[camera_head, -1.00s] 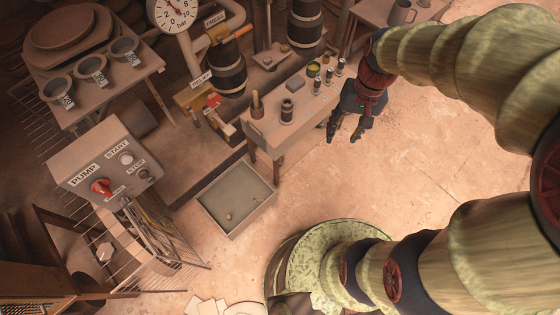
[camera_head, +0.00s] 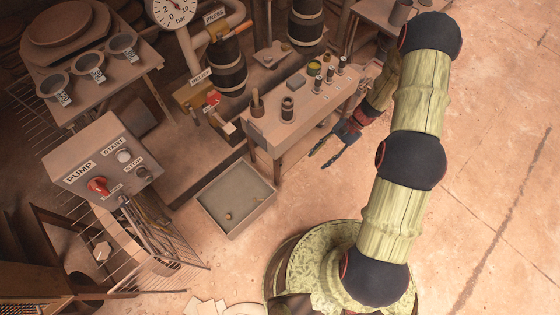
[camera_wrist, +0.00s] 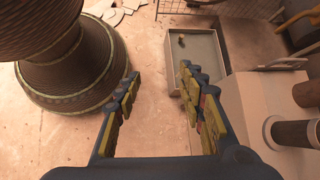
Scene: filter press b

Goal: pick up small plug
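A small brownish piece (camera_head: 228,216), possibly the small plug, lies in a shallow grey tray (camera_head: 207,208) on the floor. It also shows as a small dark spot (camera_wrist: 181,41) in the wrist view, inside the tray (camera_wrist: 167,62). Several small upright cylinders, such as one (camera_head: 317,84) on the bench, could also be plugs; I cannot tell which is meant. My gripper (camera_head: 320,160) is open and empty in front of the bench, above the floor and right of the tray. In the wrist view its spread fingers (camera_wrist: 160,74) have only floor between them.
The bench (camera_head: 262,133) stands left of my gripper, with a dark cylinder (camera_head: 287,110) near its front end. It shows at the right of the wrist view (camera_wrist: 245,105). A pump control box (camera_head: 100,160) and wire rack (camera_head: 165,250) stand left of the tray. The floor right is clear.

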